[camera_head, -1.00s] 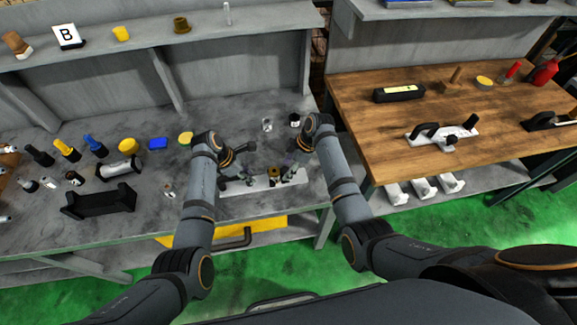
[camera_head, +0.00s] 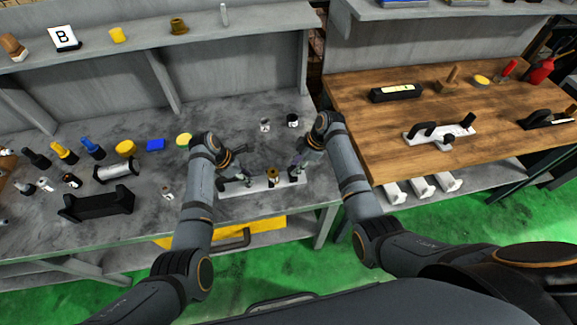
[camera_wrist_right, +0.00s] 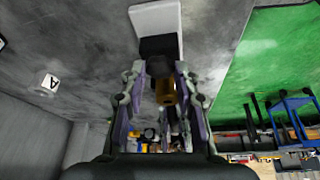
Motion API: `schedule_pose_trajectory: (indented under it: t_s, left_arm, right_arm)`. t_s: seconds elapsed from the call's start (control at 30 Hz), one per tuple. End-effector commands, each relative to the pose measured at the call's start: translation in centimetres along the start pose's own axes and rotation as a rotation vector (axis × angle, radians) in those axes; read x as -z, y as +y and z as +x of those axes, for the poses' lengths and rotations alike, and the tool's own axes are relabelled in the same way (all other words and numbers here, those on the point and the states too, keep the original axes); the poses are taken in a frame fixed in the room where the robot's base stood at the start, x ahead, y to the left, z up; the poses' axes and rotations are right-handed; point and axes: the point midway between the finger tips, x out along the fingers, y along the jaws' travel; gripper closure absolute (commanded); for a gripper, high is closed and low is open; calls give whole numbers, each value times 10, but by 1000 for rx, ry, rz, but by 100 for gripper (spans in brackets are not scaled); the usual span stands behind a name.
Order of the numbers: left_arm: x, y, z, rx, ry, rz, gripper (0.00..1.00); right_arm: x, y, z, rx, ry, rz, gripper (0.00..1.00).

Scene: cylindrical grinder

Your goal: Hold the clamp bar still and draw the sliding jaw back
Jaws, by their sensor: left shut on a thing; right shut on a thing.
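The clamp bar (camera_head: 259,186) is a long pale strip lying near the bench's front edge. A brass-coloured part (camera_head: 272,176) stands on its middle; a brass part also shows in the right wrist view (camera_wrist_right: 166,92). My left gripper (camera_head: 239,179) is shut at the bar's left part; its exact contact is hidden. My right gripper (camera_head: 297,166) is shut over the bar's right part, on what seems to be the sliding jaw. In the right wrist view its fingers (camera_wrist_right: 159,72) flank a dark rounded piece, with a black block (camera_wrist_right: 160,45) and pale bar end beyond.
A black cradle (camera_head: 97,203), a grey cylinder (camera_head: 116,171) and several coloured bottles stand left on the grey bench. Two small jars (camera_head: 279,123) stand behind the bar. A wooden bench (camera_head: 400,120) is to the right, past a gap.

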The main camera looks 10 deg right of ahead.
Motion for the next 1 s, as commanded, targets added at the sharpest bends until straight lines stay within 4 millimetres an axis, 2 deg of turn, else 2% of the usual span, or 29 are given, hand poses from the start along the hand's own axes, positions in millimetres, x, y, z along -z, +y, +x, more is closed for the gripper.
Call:
schedule_pose_trajectory:
  t_s: [0.23, 0.27, 0.4, 0.77, 0.87, 1.0]
  left_arm:
    - [4, 1, 1, -4, 9, -3, 100]
    - [4, 1, 1, -4, 10, -3, 100]
    - [5, 1, 1, -4, 11, -2, 100]
    - [4, 1, 0, -3, 10, -1, 100]
    - [4, 1, 0, -3, 10, -1, 100]
    - [4, 1, 0, -3, 10, -1, 100]
  right_arm:
    - [-5, 0, 0, 2, -10, 1, 100]
    - [-5, 0, 0, 2, -10, 1, 65]
    - [-4, 0, 0, 1, -8, 1, 46]
    - [-2, 1, -5, -1, -5, 0, 46]
    - [-3, 1, -20, -4, -6, 0, 46]
    - [-4, 1, -55, -6, -7, 0, 46]
